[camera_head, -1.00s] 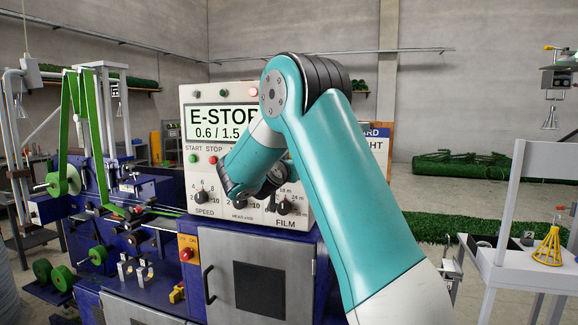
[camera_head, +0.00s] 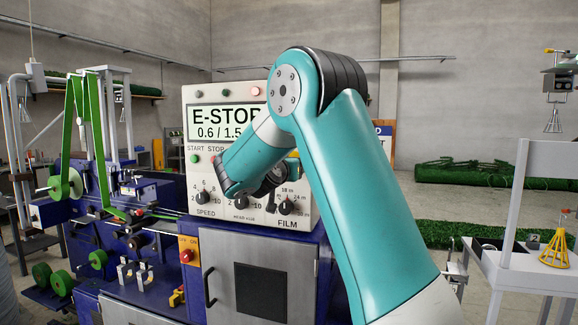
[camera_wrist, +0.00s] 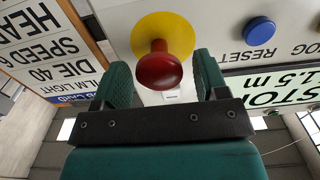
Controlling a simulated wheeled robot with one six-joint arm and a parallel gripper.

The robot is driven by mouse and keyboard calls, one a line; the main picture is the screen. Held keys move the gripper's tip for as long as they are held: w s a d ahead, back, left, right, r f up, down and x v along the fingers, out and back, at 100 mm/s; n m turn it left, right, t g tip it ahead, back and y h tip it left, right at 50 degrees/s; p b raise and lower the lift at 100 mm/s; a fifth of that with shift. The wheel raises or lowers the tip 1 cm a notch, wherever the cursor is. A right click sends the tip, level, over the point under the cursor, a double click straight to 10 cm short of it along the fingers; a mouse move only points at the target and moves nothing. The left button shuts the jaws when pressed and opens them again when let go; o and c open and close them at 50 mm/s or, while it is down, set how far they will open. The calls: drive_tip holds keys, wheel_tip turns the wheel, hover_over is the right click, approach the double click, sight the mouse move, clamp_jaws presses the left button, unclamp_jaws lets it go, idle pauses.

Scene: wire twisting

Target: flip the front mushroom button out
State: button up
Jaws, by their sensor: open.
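A red mushroom button (camera_wrist: 158,66) on a yellow disc (camera_wrist: 178,28) sticks out from the pale control panel in the wrist view. My gripper (camera_wrist: 161,68) is open, with one green finger on each side of the red head. I see gaps between the fingers and the head. In the head view my arm covers this button and my fingertips. The control panel (camera_head: 247,217) there reads E-STOP on its display (camera_head: 208,117). Another red button (camera_head: 187,256) sits on a yellow plate at the cabinet's front, lower left of my arm.
A blue RESET button (camera_wrist: 259,31) sits beside the red one in the wrist view. Dark knobs (camera_head: 286,207) line the panel's lower part. The wire machine (camera_head: 120,200) with green spools stands left. A white table (camera_head: 510,272) stands right.

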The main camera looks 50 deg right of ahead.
drive_tip(key=b+v, duration=0.6)
drive_tip(key=v, duration=0.6)
drive_tip(key=shift+f, duration=0.1)
drive_tip(key=s+a+f+n+y, duration=0.2)
drive_tip(key=a+f+n+y, duration=0.45)
drive_tip(key=a+f, duration=0.3)
drive_tip(key=s+a+f+n+y, duration=0.2)
drive_tip(key=a+f+n+y, duration=0.3)
drive_tip(key=a+f+y, duration=0.4)
drive_tip(key=s+a+f+n+g+y, duration=0.2)
drive_tip(key=s+a+n+g+y, duration=0.3)
drive_tip(key=s+a+n, duration=0.4)
drive_tip(key=s+a+g, duration=0.1)
drive_tip(key=s+a, duration=0.5)
drive_tip(key=s, duration=0.3)
drive_tip(key=shift+s+g, duration=0.3)
drive_tip(key=shift+g, duration=0.1)
